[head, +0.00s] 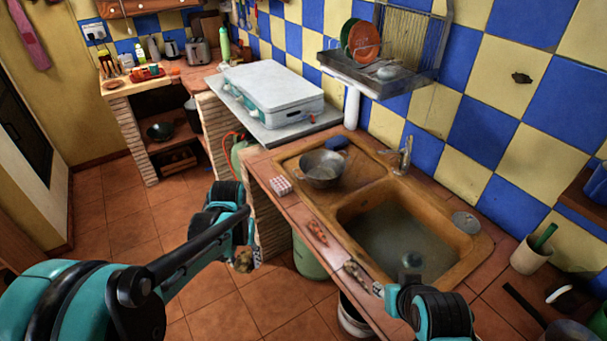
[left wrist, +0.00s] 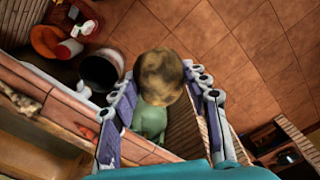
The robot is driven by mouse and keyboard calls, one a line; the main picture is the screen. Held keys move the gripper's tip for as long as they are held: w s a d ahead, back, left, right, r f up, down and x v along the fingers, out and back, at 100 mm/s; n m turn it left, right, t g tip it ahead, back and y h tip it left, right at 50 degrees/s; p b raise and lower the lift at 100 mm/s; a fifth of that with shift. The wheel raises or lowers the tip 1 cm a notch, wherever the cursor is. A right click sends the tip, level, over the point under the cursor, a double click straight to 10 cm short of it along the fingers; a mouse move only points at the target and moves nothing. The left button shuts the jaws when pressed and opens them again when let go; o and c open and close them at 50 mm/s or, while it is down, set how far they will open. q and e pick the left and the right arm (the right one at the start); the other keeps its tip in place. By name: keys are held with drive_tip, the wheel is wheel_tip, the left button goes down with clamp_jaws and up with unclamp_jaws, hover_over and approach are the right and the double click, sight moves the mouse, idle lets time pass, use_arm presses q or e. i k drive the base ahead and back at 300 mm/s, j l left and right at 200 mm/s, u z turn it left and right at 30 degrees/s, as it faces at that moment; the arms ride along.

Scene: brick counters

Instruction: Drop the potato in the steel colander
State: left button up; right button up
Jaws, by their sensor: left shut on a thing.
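The potato (head: 243,262) is brown and roundish. My left gripper (head: 248,255) is shut on it and holds it over the floor, in front of the counter. In the left wrist view the potato (left wrist: 159,77) sits between the two fingers of the left gripper (left wrist: 162,100). The steel colander (head: 322,170) stands upright on the drainboard beside the sink basin, to the right of and farther back than the left gripper. Part of my right gripper (head: 380,289) shows near the counter's front edge; whether it is open cannot be made out.
The sink basin (head: 400,235) holds murky water, with a faucet (head: 404,156) behind it. A small checkered box (head: 281,186) and a red item (head: 317,232) lie on the counter's front strip. A dish rack (head: 375,70) hangs above. A green gas bottle (head: 308,258) stands below.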

sight(317, 177)
drive_tip(key=i+j, duration=0.25)
drive_tip(key=j, duration=0.15)
drive_tip(key=i+j, duration=0.25)
drive_tip(key=j, duration=0.15)
drive_tip(key=i+j+z, duration=0.1)
drive_tip(key=i+j, duration=0.15)
drive_tip(key=j, duration=0.15)
drive_tip(key=i+j, duration=0.25)
drive_tip(key=j, duration=0.2)
drive_tip(key=i+j, duration=0.2)
drive_tip(key=j, duration=0.2)
drive_tip(key=z, duration=0.5)
drive_tip(key=j+z, duration=0.15)
drive_tip(key=z, duration=0.35)
drive_tip(key=i+j+z, duration=0.1)
drive_tip(key=z, duration=0.4)
drive_tip(key=j+z, duration=0.1)
drive_tip(key=z, duration=0.4)
